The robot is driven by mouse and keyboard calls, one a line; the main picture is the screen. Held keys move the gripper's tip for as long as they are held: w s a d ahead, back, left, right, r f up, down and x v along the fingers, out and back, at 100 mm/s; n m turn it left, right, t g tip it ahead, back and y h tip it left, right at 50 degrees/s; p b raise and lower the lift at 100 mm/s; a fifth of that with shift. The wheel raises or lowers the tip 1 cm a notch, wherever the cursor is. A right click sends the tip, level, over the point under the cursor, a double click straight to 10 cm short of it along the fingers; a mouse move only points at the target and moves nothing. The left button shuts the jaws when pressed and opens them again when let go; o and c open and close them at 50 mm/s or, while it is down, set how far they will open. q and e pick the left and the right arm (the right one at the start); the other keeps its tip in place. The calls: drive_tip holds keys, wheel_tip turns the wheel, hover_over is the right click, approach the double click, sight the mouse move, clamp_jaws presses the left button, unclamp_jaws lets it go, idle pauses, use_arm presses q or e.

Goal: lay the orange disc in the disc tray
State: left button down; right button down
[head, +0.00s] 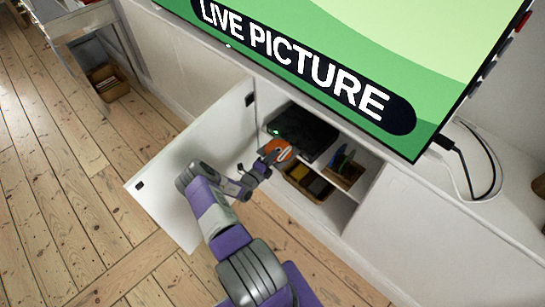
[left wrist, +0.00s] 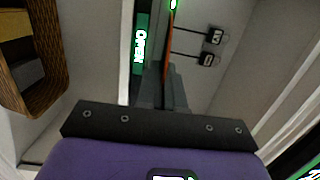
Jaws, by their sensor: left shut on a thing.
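The orange disc (head: 279,149) is at the mouth of the open cabinet, at the front of a black player (head: 308,132). My left gripper (head: 268,161) is shut on it. In the left wrist view the disc (left wrist: 167,45) shows nearly edge-on as a thin orange strip beyond the fingers (left wrist: 164,90). A green panel reading OPEN (left wrist: 139,45) is beside it. The disc tray cannot be clearly told apart from the dark player; the disc and fingers partly cover that area. I cannot tell whether the disc touches the tray. My right gripper is not in view.
The white cabinet door (head: 190,160) stands open at left. Below the player are a basket (head: 308,183) and a holder with upright items (head: 345,168). A large green screen (head: 340,50) overhangs above.

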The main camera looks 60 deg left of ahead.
use_arm(q)
drive_tip(key=shift+s+d+f, duration=0.15)
drive_tip(key=shift+d+f, duration=0.05)
drive_tip(key=shift+f, duration=0.3)
drive_tip(key=c, duration=1.2)
unclamp_jaws()
drive_tip(key=c, duration=0.3)
drive_tip(key=shift+s+f, duration=0.15)
drive_tip(key=shift+f, duration=0.2)
drive_tip(key=shift+s, duration=0.3)
drive_tip(key=o, duration=0.5)
drive_tip(key=shift+s+f+p, duration=0.1)
drive_tip(key=shift+s+p, duration=0.2)
drive_tip(key=shift+s, duration=0.1)
drive_tip(key=p+v, duration=0.1)
drive_tip(key=v, duration=0.5)
drive_tip(key=shift+s+a+r, duration=0.15)
drive_tip(key=shift+a+r, duration=0.15)
drive_tip(key=shift+a, duration=0.05)
